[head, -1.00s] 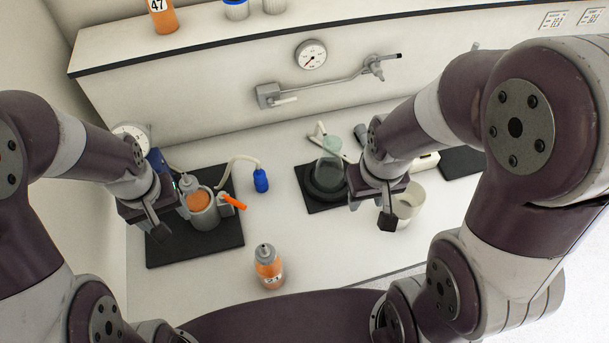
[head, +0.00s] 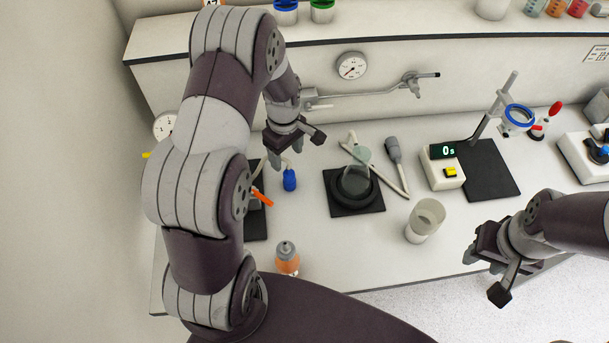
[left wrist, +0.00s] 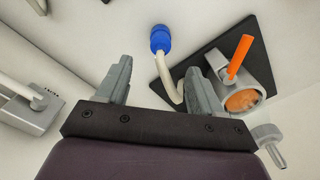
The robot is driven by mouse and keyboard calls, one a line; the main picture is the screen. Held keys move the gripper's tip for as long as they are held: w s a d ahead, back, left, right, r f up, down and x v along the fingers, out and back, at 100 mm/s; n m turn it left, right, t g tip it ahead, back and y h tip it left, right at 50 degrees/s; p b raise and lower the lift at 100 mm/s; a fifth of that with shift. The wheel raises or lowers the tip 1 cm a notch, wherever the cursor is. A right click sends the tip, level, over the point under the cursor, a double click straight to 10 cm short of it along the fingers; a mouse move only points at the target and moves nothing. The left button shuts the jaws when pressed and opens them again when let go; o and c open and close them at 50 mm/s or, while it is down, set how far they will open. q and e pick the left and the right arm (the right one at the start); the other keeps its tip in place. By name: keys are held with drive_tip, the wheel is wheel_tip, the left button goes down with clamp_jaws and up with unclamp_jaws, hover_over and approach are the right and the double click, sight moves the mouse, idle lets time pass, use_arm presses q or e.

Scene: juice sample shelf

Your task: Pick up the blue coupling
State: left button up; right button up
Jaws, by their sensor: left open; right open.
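The blue coupling (head: 290,180) sits on the end of a pale hose on the white bench, just right of a black mat. In the left wrist view the blue coupling (left wrist: 160,39) lies ahead of my fingers, between their lines and beyond the tips. My left gripper (head: 301,147) is open and empty, above and behind the coupling in the head view. Its two fingers also show in the left wrist view (left wrist: 160,82). My right gripper (head: 487,280) is open and empty, off at the right by the bench's front edge.
A grey vessel with an orange handle (left wrist: 239,57) stands on the black mat (left wrist: 246,29) beside the hose. An orange bottle (head: 287,259) stands in front. A flask (head: 356,179) on a dark mat, a beaker (head: 426,217) and a timer (head: 442,173) stand right. My left arm hides the bench's left part.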

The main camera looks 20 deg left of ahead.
sight(288, 172)
use_arm(q)
wheel_tip(288, 172, down, 11)
drive_tip(key=p, duration=0.4)
drive_tip(key=shift+f, duration=0.3)
drive_tip(key=c, duration=1.1)
